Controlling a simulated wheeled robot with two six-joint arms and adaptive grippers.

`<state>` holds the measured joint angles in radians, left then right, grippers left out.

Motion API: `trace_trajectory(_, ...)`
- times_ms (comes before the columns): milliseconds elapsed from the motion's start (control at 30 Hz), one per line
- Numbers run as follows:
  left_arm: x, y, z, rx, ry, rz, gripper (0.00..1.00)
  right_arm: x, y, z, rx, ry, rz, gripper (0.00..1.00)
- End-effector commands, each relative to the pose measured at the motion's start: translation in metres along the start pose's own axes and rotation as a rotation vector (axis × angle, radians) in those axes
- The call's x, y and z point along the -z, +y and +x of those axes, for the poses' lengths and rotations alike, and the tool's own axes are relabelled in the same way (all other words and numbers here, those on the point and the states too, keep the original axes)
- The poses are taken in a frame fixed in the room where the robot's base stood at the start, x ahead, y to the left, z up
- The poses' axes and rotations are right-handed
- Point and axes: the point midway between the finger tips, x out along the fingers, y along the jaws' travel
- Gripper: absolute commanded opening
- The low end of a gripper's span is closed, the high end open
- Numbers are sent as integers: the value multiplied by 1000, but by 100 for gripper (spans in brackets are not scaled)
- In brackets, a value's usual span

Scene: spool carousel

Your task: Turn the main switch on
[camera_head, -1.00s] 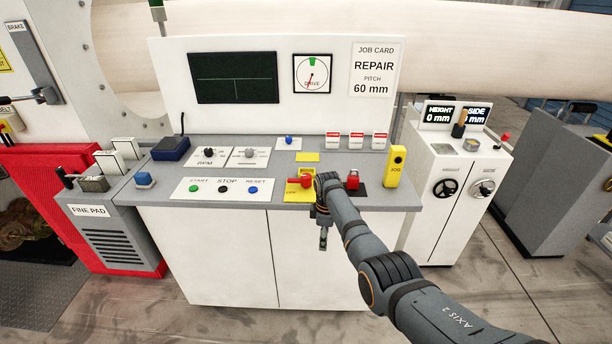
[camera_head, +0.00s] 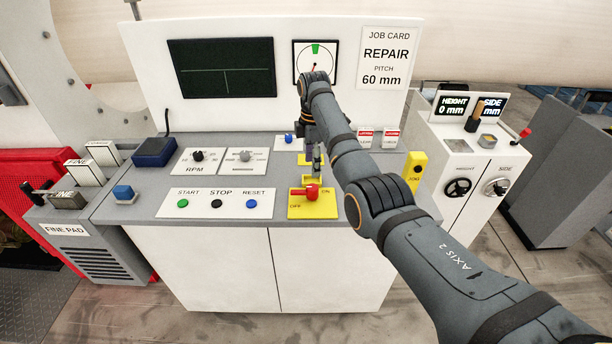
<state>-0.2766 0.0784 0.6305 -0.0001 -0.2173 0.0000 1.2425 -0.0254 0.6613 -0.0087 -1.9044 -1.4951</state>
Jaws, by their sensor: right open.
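The main switch is a red lever (camera_head: 312,191) on a yellow plate (camera_head: 300,211) marked OFF at the left and ON at the right. The plate sits at the front of the grey console top. The lever's handle points left, toward the OFF side. My right gripper (camera_head: 316,168) hangs pointing down just above and behind the lever, open and empty. I cannot tell from this angle whether a fingertip touches the lever. My right forearm hides the console area to the right of the switch. My left gripper is not in view.
A white panel with green, black and blue START, STOP and RESET buttons (camera_head: 216,203) lies left of the switch. Knob panels (camera_head: 197,161) sit behind it. A yellow jog box (camera_head: 415,172) stands at the right. A dial (camera_head: 316,62) is on the upright panel.

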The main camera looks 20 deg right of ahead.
Motion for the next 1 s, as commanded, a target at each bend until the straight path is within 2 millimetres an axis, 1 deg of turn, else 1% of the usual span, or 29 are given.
trace_trajectory(67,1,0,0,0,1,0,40,0,0,0,0,0,0,59)
trace_trajectory(133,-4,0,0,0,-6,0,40,0,0,0,0,0,1,59)
trace_trajectory(233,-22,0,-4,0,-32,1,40,0,0,6,2,0,1,59)
trace_trajectory(333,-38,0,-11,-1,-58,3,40,0,-1,22,4,0,1,59)
trace_trajectory(433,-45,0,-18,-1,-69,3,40,0,-1,43,4,0,1,59)
trace_trajectory(567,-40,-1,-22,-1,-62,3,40,0,-1,71,4,0,1,59)
trace_trajectory(700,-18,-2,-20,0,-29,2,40,0,0,94,1,0,1,59)
trace_trajectory(767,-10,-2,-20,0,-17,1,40,0,0,99,2,0,1,59)
trace_trajectory(833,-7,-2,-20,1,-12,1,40,0,0,103,-1,0,1,59)
trace_trajectory(1000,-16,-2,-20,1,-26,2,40,0,0,105,-1,0,1,59)
